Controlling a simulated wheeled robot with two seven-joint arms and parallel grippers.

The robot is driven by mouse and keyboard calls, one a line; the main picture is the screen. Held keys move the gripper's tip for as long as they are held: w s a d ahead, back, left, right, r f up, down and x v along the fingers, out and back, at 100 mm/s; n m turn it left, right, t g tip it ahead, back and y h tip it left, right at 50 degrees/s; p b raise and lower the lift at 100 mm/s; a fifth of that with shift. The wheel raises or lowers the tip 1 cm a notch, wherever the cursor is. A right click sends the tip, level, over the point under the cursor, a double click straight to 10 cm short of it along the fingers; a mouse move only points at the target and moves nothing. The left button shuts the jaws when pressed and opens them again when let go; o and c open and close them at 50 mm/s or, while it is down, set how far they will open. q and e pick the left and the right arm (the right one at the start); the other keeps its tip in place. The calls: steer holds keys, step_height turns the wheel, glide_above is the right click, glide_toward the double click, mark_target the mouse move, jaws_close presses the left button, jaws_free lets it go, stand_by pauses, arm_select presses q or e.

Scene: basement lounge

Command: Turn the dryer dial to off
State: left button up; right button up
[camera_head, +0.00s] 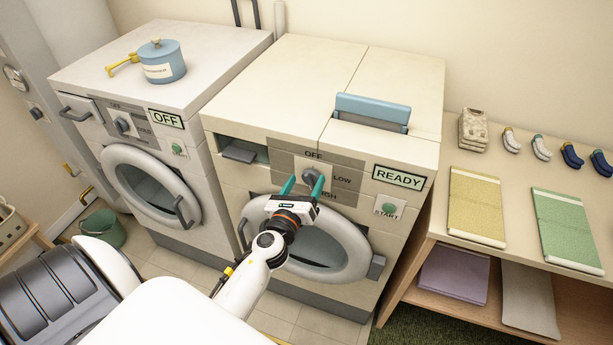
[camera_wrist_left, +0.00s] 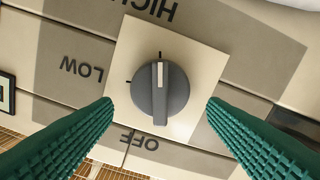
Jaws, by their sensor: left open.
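The dryer dial (camera_head: 312,176) is a dark grey round knob with a raised grip bar on the front panel of the cream machine (camera_head: 283,85). In the left wrist view the dial (camera_wrist_left: 160,88) appears upside down with its labels. Its white mark points up in that view, toward HIGH. LOW (camera_wrist_left: 81,68) is at the left and OFF (camera_wrist_left: 139,139) at the bottom. My left gripper (camera_head: 302,187) is open in front of the dial. Its green fingers stand either side of the dial, with visible gaps in the wrist view. My right gripper is out of view.
The dryer's READY display (camera_head: 399,177) and green START button (camera_head: 389,208) are right of the dial. The round door (camera_head: 356,243) is below it. A second machine (camera_head: 187,65) with an OFF display and a blue pot (camera_head: 163,69) stands left. A shelf (camera_head: 466,132) with folded cloths stands right.

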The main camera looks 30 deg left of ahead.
arm_select(q)
steer(key=shift+w+a, duration=0.2)
steer(key=shift+w, duration=0.6)
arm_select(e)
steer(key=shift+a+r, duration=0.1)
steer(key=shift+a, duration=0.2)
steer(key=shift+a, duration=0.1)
arm_select(q)
steer(key=shift+c, duration=0.6)
steer(key=c, duration=0.8)
steer(key=shift+c, duration=0.3)
